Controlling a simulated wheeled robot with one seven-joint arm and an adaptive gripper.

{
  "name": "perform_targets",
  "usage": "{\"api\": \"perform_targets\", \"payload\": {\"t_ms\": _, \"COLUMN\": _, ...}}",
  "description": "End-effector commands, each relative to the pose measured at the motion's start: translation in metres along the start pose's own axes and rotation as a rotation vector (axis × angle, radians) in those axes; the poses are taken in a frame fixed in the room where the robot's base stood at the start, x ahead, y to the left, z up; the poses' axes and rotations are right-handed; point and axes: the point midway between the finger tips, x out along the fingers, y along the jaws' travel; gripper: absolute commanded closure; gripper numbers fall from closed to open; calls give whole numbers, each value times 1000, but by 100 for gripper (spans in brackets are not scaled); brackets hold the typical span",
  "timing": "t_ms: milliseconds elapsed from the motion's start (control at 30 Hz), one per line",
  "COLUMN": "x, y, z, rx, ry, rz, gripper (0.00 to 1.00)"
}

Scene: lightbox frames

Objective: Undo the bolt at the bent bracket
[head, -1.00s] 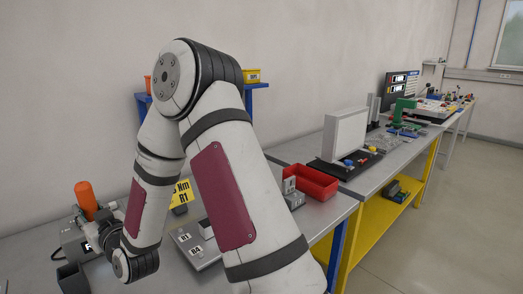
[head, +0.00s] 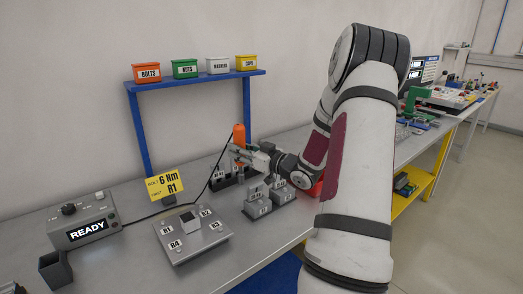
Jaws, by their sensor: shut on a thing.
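My gripper (head: 245,155) is shut on an orange-topped tool (head: 239,137), which stands upright. A black cable runs from the tool down towards the left. The tool's lower end is at or over a dark rack (head: 225,177) with small white labels; I cannot tell whether it touches. A grey plate (head: 189,246) labelled R1 to R4 lies at the front, with a small block (head: 189,222) on it. Two grey stands (head: 258,210) with labelled pieces are right of the plate. I cannot tell which piece is the bent bracket, and no bolt shows clearly.
A control box (head: 83,228) reading READY and a dark open holder (head: 55,270) are at left. A blue shelf (head: 196,80) carries labelled bins. My arm partly hides a red tray (head: 317,188).

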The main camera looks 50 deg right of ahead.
Motion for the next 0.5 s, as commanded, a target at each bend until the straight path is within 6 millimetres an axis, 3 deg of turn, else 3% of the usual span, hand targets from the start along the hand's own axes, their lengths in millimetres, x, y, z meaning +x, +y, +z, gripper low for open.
{"api": "perform_targets", "payload": {"t_ms": 100, "x": -30, "y": 24, "z": 2, "rx": -1, "ry": 3, "rz": 5, "gripper": 100}}
{"api": "perform_targets", "payload": {"t_ms": 200, "x": -44, "y": 33, "z": 5, "rx": -1, "ry": 4, "rz": 6, "gripper": 100}}
{"api": "perform_targets", "payload": {"t_ms": 500, "x": -51, "y": 37, "z": 6, "rx": -2, "ry": 3, "rz": 4, "gripper": 100}}
